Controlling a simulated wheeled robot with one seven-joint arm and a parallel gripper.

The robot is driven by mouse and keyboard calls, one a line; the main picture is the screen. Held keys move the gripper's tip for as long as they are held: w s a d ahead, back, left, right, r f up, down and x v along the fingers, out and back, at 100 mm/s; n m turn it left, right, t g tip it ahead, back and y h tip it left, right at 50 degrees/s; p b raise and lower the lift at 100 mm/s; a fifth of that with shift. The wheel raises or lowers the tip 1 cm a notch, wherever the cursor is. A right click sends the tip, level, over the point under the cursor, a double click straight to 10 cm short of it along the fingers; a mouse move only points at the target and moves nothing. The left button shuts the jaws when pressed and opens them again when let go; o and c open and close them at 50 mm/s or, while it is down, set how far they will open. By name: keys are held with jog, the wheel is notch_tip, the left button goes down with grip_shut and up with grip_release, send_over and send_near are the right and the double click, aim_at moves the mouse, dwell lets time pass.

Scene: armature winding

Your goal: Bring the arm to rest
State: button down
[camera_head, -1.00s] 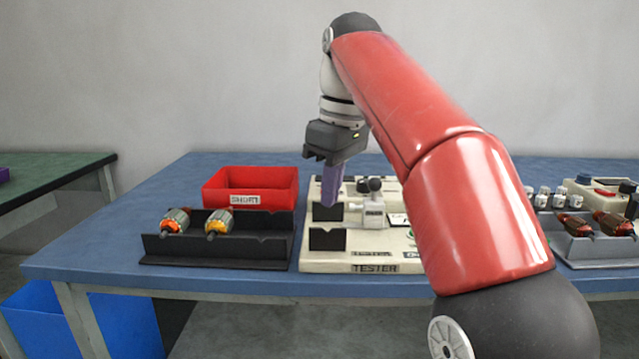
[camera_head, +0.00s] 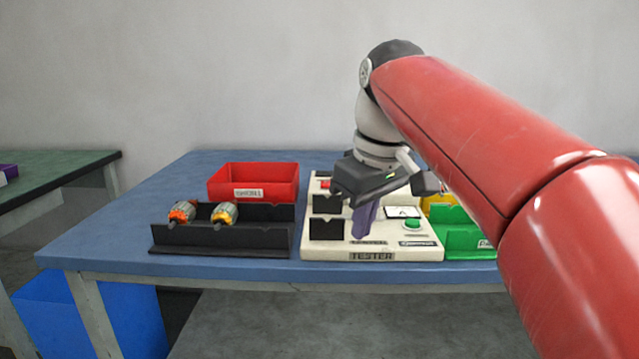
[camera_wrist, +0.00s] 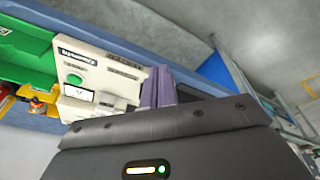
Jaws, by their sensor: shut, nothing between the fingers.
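My gripper (camera_head: 361,232) hangs over the front part of the cream tester (camera_head: 325,254), with its purple fingers shut and nothing held between them. In the head view the fingers overlap the tester; I cannot tell the exact gap. In the wrist view the shut fingers (camera_wrist: 158,88) show beside the tester (camera_wrist: 95,50). My red arm reaches in from the lower right, bent at the elbow, and hides the right part of the table.
A black rack (camera_head: 270,242) holds two armatures (camera_head: 182,213) left of the tester. A red bin (camera_head: 278,190) stands behind it. A green bin (camera_head: 466,241) stands right of the tester. The blue table's (camera_head: 130,240) left end is clear.

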jog(key=s+d+f+m+t, duration=0.1)
jog(key=s+d+f+m, duration=0.1)
jog(key=s+f, duration=0.3)
jog(key=s+d+f+m+t, duration=0.1)
jog(key=s+d+f+m, duration=0.2)
jog(key=f, duration=0.6)
jog(key=s+d+f+m+t+h, duration=0.1)
jog(key=s+d+f+m, duration=0.2)
jog(key=s+f, duration=0.4)
jog(key=shift+s+d, duration=0.4)
jog(key=shift+d, duration=0.15)
